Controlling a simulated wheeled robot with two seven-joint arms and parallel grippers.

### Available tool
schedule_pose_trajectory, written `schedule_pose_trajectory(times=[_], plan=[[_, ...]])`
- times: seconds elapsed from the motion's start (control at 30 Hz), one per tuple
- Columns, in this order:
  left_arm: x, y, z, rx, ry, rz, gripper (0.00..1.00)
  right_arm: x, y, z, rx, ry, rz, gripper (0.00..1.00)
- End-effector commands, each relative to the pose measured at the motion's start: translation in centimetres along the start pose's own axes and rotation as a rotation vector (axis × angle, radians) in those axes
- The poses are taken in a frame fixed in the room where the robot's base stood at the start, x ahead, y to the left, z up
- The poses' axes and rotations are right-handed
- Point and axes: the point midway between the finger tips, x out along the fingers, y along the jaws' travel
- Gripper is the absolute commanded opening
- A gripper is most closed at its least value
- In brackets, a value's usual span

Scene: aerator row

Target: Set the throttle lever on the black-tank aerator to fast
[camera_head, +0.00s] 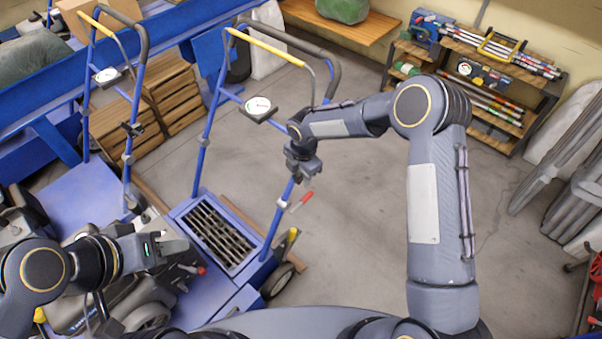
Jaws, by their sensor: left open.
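Two blue walk-behind aerators stand side by side, each with a tall blue handle frame. The nearer aerator's frame (210,140) has a yellow bar and a round dial plate (259,108). My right gripper (304,172) points down at this frame's right upright; its fingers are too small to read. A red-tipped lever (305,199) sits just below it on the upright. The left aerator's frame (139,90) has a similar dial (107,76) and a dark control (132,129). My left gripper (178,247) is open above the engine (145,311), near a red knob (201,270). I cannot tell which tank is black.
Wooden crates (165,90) stand behind the frames. A slatted blue deck (218,236) lies between the uprights. A tool shelf (480,75) is against the back wall, and grey folded items (570,160) are at right. The middle floor (360,190) is clear.

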Motion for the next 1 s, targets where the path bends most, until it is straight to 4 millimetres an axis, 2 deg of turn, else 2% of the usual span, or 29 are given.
schedule_pose_trajectory(times=[0.27, 0.5, 0.6, 0.87, 1.0], plan=[[0.0, 0.0, 0.0, 0.000, 0.000, 0.000, 0.40, 0.2, 0.0, 0.0, 0.001, 0.000, 0.000, 0.40], [0.0, 0.0, 0.0, 0.000, 0.000, 0.000, 0.40, 0.2, 0.0, 0.0, 0.001, 0.000, 0.000, 0.10], [0.0, 0.0, 0.0, 0.000, 0.000, 0.000, 0.40, 0.2, 0.0, 0.0, 0.001, 0.000, 0.000, 0.00], [-0.2, 0.1, -0.1, 0.000, 0.000, 0.000, 0.40, 0.1, 0.0, 0.2, 0.006, 0.016, -0.004, 0.00], [-1.1, 0.5, -0.5, 0.000, 0.000, 0.000, 0.40, -0.3, 0.2, 0.9, 0.023, 0.127, -0.024, 0.00]])
